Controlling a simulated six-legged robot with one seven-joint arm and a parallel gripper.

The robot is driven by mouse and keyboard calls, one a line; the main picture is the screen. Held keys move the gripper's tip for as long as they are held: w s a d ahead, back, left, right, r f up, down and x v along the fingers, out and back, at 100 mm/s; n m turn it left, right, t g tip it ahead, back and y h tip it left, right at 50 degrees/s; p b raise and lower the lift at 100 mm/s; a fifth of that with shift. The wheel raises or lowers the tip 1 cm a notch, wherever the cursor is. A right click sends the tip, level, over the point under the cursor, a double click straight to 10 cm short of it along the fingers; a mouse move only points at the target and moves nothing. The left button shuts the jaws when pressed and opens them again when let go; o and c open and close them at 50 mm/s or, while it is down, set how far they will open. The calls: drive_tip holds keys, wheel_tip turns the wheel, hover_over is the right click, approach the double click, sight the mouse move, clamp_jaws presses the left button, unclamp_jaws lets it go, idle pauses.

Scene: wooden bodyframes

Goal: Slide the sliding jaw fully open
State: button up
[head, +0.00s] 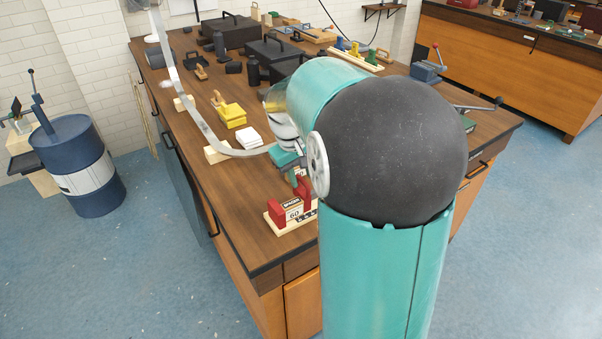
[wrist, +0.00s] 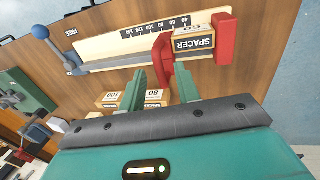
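The red sliding jaw (wrist: 161,53) stands on a bar beside a printed scale. A spacer block marked 60 (wrist: 193,41) sits between it and the red fixed jaw (wrist: 225,40). In the head view the red jaws and the spacer (head: 292,210) show at the near edge of the bench. My gripper (wrist: 162,74) is open, with its two green fingers apart and their tips near the lower end of the sliding jaw. I cannot tell whether they touch it. My arm hides part of the clamp in the head view.
A blue-knobbed lever (wrist: 72,60) is at the bar's far end, by the word FREE. Blocks marked 80 (wrist: 153,96) and 100 (wrist: 112,97) lie beyond my fingers. A green vise (wrist: 30,98) is at left. The wooden bench (head: 243,190) holds several tools and black cases.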

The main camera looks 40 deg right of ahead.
clamp_jaws()
drive_tip(key=d, duration=0.8)
drive_tip(key=shift+s, duration=0.2)
unclamp_jaws()
drive_tip(key=shift+a+r, duration=0.1)
drive_tip(key=shift+r, duration=0.05)
wheel_tip(320, 180, up, 13)
drive_tip(key=a, duration=0.2)
drive_tip(key=shift+a+r, duration=0.15)
drive_tip(key=shift+a, duration=0.2)
